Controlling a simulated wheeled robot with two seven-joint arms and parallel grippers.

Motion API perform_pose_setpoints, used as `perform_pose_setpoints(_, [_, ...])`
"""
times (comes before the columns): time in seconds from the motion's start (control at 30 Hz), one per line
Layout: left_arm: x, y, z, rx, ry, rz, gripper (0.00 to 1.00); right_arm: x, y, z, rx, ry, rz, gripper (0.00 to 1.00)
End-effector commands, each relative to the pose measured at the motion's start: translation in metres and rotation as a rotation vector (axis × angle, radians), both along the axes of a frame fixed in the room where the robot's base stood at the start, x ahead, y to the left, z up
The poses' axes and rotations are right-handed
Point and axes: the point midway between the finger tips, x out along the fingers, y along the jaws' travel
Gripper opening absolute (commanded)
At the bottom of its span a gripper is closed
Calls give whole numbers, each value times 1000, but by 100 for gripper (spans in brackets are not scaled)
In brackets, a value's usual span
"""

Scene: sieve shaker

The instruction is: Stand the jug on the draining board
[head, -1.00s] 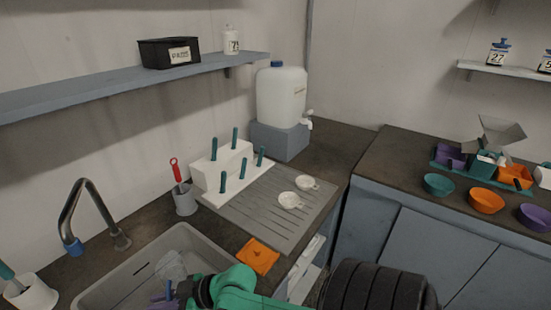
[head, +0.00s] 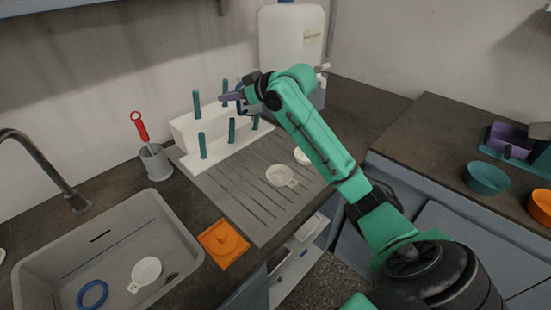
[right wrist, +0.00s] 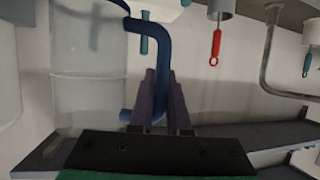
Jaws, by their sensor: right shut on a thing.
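The clear jug with a blue handle (right wrist: 164,60) fills the left of the right wrist view, its clear body (right wrist: 88,85) beside the fingers. My right gripper (head: 233,98) is shut on that handle, and its purple fingers also show in the right wrist view (right wrist: 160,88). In the head view the gripper is in front of the white peg rack, above the back of the draining board (head: 222,196). There the jug is mostly hidden by my arm, and I cannot tell its exact tilt. The board is grey and grooved. My left gripper is out of view.
The white peg rack (head: 188,129) with teal pegs stands along the board's back. A white strainer (head: 280,176) lies on the board, another partly behind my arm. The sink (head: 122,240), orange piece (head: 223,244) and brush holder (head: 156,163) are left. The board's front-left is bare.

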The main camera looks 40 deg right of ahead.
Motion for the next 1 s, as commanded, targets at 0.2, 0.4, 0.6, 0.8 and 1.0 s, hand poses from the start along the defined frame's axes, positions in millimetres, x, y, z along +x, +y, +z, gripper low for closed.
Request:
perform_pose_setpoints(0.2, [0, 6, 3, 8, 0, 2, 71, -1, 2, -71, 6, 9, 2, 0])
perform_pose_setpoints(0.4, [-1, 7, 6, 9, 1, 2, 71, -1, 1, -131, 2, 5, 1, 0])
perform_pose_setpoints(0.6, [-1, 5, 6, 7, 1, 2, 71, -1, 1, -166, 2, 5, 1, 0])
perform_pose_setpoints(0.8, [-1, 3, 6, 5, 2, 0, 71, 0, 1, -192, -1, 0, 1, 0])
perform_pose_setpoints(1.0, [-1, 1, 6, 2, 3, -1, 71, 0, 1, -192, -1, 0, 2, 0])
